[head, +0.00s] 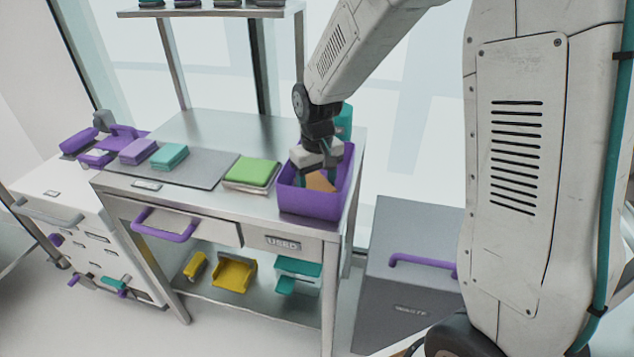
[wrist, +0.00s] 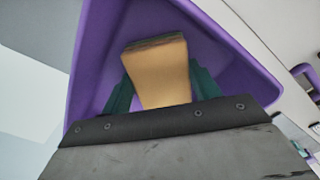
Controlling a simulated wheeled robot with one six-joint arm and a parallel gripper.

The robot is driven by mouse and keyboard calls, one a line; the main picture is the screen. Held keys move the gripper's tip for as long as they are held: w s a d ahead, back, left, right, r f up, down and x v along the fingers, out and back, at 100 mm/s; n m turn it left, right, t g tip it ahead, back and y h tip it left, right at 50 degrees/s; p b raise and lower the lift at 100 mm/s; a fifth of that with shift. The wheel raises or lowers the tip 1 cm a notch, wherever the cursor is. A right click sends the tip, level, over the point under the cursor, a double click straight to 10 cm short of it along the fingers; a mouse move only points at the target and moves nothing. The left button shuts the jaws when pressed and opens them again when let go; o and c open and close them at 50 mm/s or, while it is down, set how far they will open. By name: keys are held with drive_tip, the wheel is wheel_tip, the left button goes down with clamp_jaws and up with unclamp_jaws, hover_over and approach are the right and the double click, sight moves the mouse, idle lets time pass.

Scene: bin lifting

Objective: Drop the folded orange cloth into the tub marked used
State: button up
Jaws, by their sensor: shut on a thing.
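The folded orange cloth (wrist: 158,75) is between the two green fingers of my gripper (wrist: 160,92) in the wrist view. In the head view a small part of the cloth (head: 320,182) shows below my gripper (head: 318,172). The gripper is shut on the cloth. The purple tub (head: 312,203) stands at the right end of the steel table, above the label USED on the table's front. The cloth and fingertips are inside the tub's opening, below its rim. I cannot tell whether the cloth touches the tub's floor. The tub's walls (wrist: 92,50) surround the cloth in the wrist view.
A green folded cloth (head: 252,171) lies on the table left of the tub. Purple (head: 138,151) and teal (head: 169,157) folded cloths lie on a grey mat (head: 204,168). A grey bin (head: 408,285) with a purple handle stands right of the table. A shelf (head: 215,11) hangs above.

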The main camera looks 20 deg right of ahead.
sight(317, 185)
drive_tip(key=o, duration=0.9)
wheel_tip(317, 185, up, 12)
drive_tip(key=f, duration=0.1)
drive_tip(key=shift+m+t, duration=0.6)
drive_tip(key=shift+m, duration=0.3)
drive_tip(key=s+d+r, duration=0.1)
drive_tip(key=s+r, duration=0.1)
drive_tip(key=s, duration=0.7)
drive_tip(key=s+d+r, duration=0.1)
drive_tip(key=s+r, duration=0.1)
drive_tip(key=s, duration=0.7)
drive_tip(key=s+d+r, duration=0.2)
drive_tip(key=s, duration=0.8)
drive_tip(key=shift+d+r, duration=0.1)
drive_tip(key=shift+w, duration=0.1)
